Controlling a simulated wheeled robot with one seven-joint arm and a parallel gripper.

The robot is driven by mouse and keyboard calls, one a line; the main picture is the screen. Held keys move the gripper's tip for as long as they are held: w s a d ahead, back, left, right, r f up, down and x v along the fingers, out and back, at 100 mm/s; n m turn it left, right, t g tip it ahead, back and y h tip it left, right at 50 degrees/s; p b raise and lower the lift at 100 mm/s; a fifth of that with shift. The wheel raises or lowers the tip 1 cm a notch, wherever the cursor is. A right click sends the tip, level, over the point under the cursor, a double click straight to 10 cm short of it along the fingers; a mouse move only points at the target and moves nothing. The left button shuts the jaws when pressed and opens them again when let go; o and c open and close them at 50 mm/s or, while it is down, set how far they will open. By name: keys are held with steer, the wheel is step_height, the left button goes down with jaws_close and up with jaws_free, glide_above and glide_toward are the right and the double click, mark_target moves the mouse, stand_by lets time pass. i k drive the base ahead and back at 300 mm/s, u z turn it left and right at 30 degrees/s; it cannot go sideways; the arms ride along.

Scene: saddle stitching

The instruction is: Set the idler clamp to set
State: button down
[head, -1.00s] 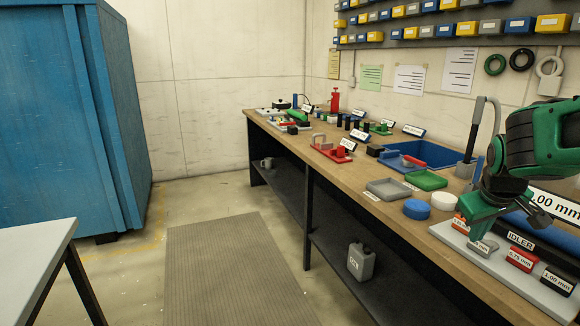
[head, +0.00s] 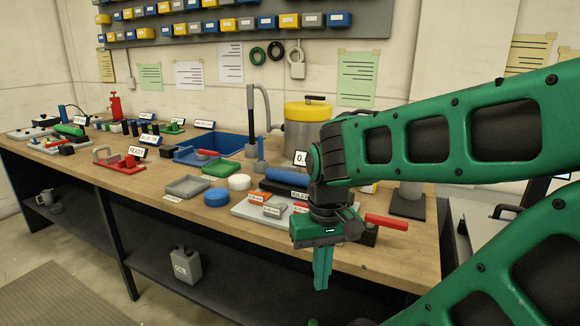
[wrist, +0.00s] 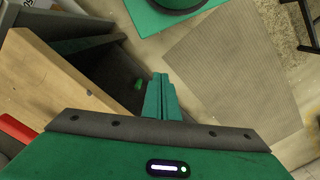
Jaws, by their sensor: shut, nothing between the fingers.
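The idler fixture is a pale base plate (head: 245,212) on the bench with a dark block lettered IDLER (head: 292,191) and a blue roller (head: 287,179); my gripper hides part of it. A red lever (head: 387,222) sticks out to the right from a black block (head: 367,236) near the bench's front edge. I cannot tell for sure that this is the idler clamp. A red bar also shows at the left edge of the wrist view (wrist: 18,131). My gripper (head: 320,286) is shut and empty, pointing down in front of the bench edge, apart from the red lever.
The wooden bench top (head: 400,262) is clear around the lever. A steel pot with a yellow lid (head: 307,125) stands behind my arm. Thickness blocks (head: 258,198), a blue puck (head: 217,197) and a grey tray (head: 187,187) lie to the left. A dark shelf (head: 225,272) runs below.

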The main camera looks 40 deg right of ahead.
mark_target(371, 220)
steer(key=z, duration=2.5)
steer(key=k, duration=0.7)
steer(key=u, duration=0.2)
steer(key=i, duration=0.4)
